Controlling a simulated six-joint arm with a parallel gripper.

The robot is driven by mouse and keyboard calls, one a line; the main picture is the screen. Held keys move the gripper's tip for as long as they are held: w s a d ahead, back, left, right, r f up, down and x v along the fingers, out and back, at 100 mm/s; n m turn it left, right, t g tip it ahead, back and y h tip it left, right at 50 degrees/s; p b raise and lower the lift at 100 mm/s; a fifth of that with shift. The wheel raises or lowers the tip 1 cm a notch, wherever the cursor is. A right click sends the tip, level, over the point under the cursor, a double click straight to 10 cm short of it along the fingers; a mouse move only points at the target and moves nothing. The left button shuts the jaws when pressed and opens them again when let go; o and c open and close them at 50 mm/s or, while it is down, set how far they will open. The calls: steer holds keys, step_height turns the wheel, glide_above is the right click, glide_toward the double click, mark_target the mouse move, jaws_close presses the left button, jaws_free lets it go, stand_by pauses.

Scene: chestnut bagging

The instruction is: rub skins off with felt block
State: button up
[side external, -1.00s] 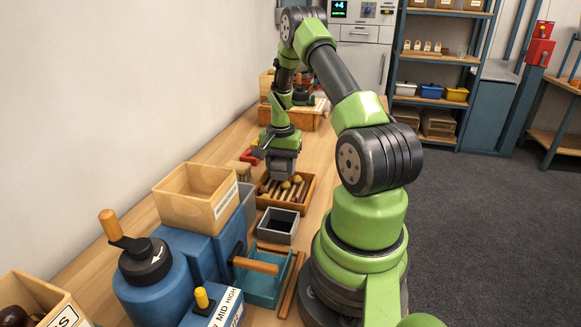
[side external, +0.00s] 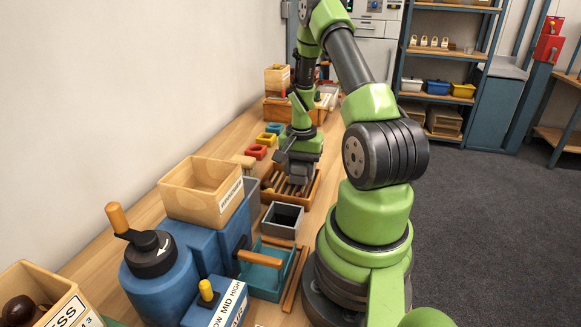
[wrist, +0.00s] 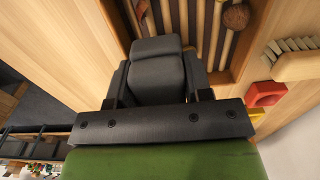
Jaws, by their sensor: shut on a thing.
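My gripper (side external: 299,157) is shut on the dark grey felt block (wrist: 157,66). The block (side external: 299,173) is over the slatted wooden tray (side external: 313,188) in the side view; I cannot tell whether it touches anything there. In the wrist view the tray's slats (wrist: 222,38) run beyond the block. A brown chestnut (wrist: 236,16) lies on the slats to the right of the block. A yellowish-brown piece (side external: 268,184) shows at the tray's left side. The area under the block is hidden.
A wooden brush (wrist: 293,64) and a red holder (wrist: 266,93) stand beside the tray. A grey bin (side external: 282,219) and a teal carrier (side external: 262,273) stand in front. A wooden box (side external: 200,190) sits on blue machinery.

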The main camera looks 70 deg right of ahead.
steer(key=shift+a, duration=1.55)
steer(key=shift+w+d+f, duration=0.1)
step_height(320, 180, up, 7)
steer(key=shift+f, duration=0.15)
